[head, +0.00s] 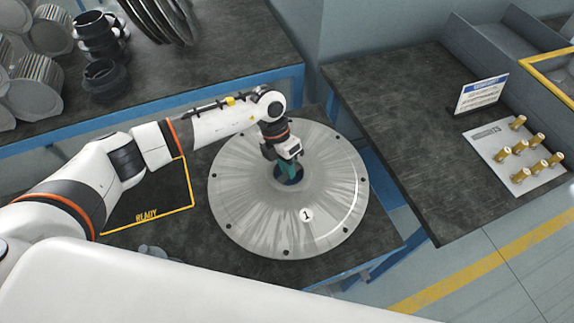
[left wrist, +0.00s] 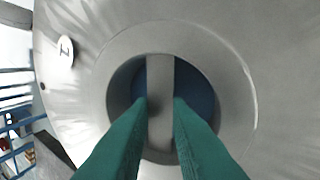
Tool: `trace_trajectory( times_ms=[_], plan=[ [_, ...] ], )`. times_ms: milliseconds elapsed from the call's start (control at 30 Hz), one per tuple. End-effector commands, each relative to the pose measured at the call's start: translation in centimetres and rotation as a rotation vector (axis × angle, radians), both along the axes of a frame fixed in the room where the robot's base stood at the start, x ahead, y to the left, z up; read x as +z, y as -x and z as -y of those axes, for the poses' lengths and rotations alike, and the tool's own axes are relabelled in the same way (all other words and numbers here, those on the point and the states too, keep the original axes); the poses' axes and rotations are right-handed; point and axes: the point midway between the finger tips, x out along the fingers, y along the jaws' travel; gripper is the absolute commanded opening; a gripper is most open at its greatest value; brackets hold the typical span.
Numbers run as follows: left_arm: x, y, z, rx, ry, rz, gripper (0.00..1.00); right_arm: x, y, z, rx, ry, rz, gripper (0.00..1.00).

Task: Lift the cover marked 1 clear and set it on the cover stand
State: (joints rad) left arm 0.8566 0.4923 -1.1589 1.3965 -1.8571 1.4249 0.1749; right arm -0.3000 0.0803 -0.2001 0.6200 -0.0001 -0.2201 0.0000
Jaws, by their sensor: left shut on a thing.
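The cover marked 1 (head: 240,205) is a wide grey metal disc with small holes around its rim and a round opening at its middle. A bar (left wrist: 160,75) crosses that opening, with dark blue showing behind it, in the left wrist view. My left gripper (head: 288,172) reaches down into the opening. Its green fingers (left wrist: 160,108) stand on either side of the bar and are shut on it. The cover looks level; I cannot tell whether it touches what is under it. I cannot identify the cover stand. My right gripper is out of view.
A yellow-outlined area marked READY (head: 146,216) lies left of the cover, partly behind my left arm. The right bench (head: 400,125) has clear room, with brass pieces on a plate (head: 492,150) and a sign (head: 481,95). Dark ringed parts (head: 103,80) stand at the upper left.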

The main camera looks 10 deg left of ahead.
Motion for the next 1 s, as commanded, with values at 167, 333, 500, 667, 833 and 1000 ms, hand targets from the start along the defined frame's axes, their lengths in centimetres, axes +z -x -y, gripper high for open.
trace_trajectory(
  times_ms=[167,333,500,667,833,1000],
  plan=[
    [0.0,-0.2,0.1,0.000,0.005,0.004,0.00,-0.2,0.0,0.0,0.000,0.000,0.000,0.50],
    [-0.2,-0.2,0.1,0.000,0.005,0.004,0.00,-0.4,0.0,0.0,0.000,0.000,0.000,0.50],
    [-0.4,-0.1,0.1,0.000,0.004,0.005,0.00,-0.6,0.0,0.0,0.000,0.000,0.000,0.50],
    [-0.4,-0.1,0.1,-0.001,0.003,0.003,0.36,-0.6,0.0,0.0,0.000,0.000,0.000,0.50],
    [-0.6,-0.1,0.1,0.000,0.001,0.002,0.42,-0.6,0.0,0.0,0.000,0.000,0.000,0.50],
    [-0.8,0.1,-0.2,0.000,-0.004,-0.004,0.42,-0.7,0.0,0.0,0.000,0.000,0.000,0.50]
  ],
)
